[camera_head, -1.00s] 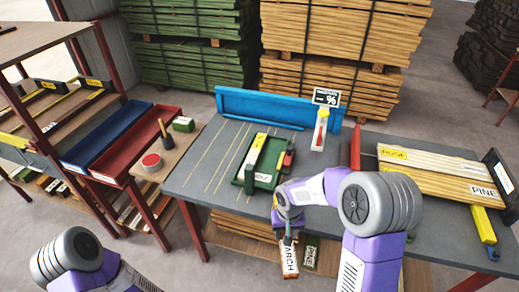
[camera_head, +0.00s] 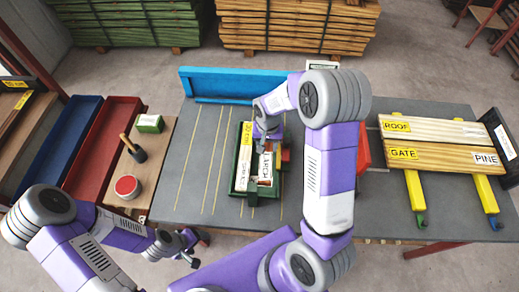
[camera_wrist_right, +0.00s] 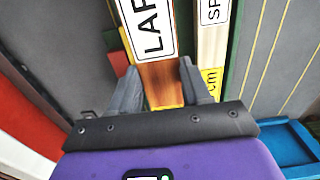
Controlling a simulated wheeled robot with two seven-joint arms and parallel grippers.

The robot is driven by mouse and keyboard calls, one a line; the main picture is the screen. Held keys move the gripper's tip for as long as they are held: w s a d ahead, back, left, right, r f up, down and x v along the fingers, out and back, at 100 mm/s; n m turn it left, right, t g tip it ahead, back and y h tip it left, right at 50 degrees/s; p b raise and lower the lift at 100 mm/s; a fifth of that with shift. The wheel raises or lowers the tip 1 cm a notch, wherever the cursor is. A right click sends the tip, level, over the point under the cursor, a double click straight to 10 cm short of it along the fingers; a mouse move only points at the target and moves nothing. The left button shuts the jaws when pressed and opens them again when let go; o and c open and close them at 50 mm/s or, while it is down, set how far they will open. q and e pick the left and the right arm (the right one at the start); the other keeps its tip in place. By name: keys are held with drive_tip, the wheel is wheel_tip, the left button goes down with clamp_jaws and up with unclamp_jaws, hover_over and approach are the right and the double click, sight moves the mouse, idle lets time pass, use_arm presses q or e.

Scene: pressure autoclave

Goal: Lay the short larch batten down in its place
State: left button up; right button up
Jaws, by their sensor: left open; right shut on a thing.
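The short larch batten (camera_wrist_right: 160,76), brown wood with a white label and a yellow end, is gripped by my right gripper (camera_wrist_right: 158,84). In the head view the larch batten (camera_head: 265,166) is over the right part of the green tray (camera_head: 235,191), lengthwise beside a pale batten (camera_head: 243,160) with yellow and white labels. That pale batten also shows in the wrist view (camera_wrist_right: 211,45). I cannot tell whether the larch batten touches the tray floor. My right gripper (camera_head: 258,150) is partly hidden by its own arm. My left gripper (camera_head: 192,249) is open and empty at the table's front left.
A red block (camera_head: 285,154) is right of the tray. A blue rail (camera_head: 225,84) stands at the back. ROOF and GATE boards (camera_head: 440,142) lie on yellow supports at right. A brush (camera_head: 133,148) and red-topped tin (camera_head: 127,186) are at left. The lined table left of the tray is free.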

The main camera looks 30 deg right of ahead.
sight(267, 150)
wheel_tip(267, 150, down, 3)
drive_tip(key=shift+s, duration=0.1)
wheel_tip(267, 150, down, 4)
drive_tip(key=shift+r+b, duration=0.2)
drive_tip(key=shift+b, duration=0.2)
drive_tip(key=shift+f, duration=0.25)
drive_tip(key=shift+f, duration=0.2)
drive_tip(key=o, duration=0.9)
drive_tip(key=shift+o, duration=0.2)
drive_tip(key=shift+r, duration=0.1)
